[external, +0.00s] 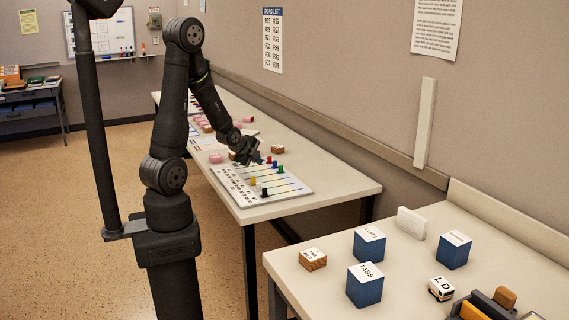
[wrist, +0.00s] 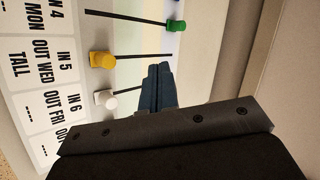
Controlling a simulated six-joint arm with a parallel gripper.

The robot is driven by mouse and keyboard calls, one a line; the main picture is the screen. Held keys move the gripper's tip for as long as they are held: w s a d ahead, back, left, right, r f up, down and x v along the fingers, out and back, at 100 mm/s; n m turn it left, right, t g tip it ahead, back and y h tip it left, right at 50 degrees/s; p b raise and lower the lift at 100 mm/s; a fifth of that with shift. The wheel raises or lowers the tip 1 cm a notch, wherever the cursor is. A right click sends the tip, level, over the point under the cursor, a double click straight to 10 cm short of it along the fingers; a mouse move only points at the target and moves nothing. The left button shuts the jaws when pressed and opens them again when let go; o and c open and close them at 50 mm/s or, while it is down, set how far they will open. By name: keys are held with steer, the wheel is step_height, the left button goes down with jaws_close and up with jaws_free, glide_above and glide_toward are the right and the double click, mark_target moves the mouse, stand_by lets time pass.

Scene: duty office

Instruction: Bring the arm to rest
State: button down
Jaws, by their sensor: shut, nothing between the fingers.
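My gripper (external: 257,158) is over the far table, just above the far edge of a white board with sliders (external: 240,188). In the wrist view my gripper (wrist: 158,70) shows its blue fingers shut together with nothing between them. Under and beside it lies the slider board (wrist: 70,50), with a yellow knob (wrist: 103,60), a white knob (wrist: 105,99) and a green knob (wrist: 176,26) on dark tracks. The fingertips look apart from the knobs, though the exact height is hard to tell.
The far table (external: 335,180) also holds several pink blocks. The near table (external: 320,272) carries blue boxes (external: 365,285), a wooden block (external: 312,259) and a white block (external: 411,223). A wall runs along the right. Open floor (external: 60,220) lies to the left.

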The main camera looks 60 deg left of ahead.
steer(key=x, duration=0.8)
steer(key=shift+w+a+f, duration=0.1)
steer(key=shift+w+f, duration=0.1)
steer(key=shift+w, duration=0.05)
steer(key=shift+w+a+f, duration=0.15)
steer(key=shift+a+f, duration=0.1)
steer(key=shift+s+a+f, duration=0.15)
steer(key=shift+a, duration=0.3)
steer(key=shift+s+a+f, duration=0.1)
steer(key=shift+s+a, duration=0.05)
steer(key=shift+a, duration=0.3)
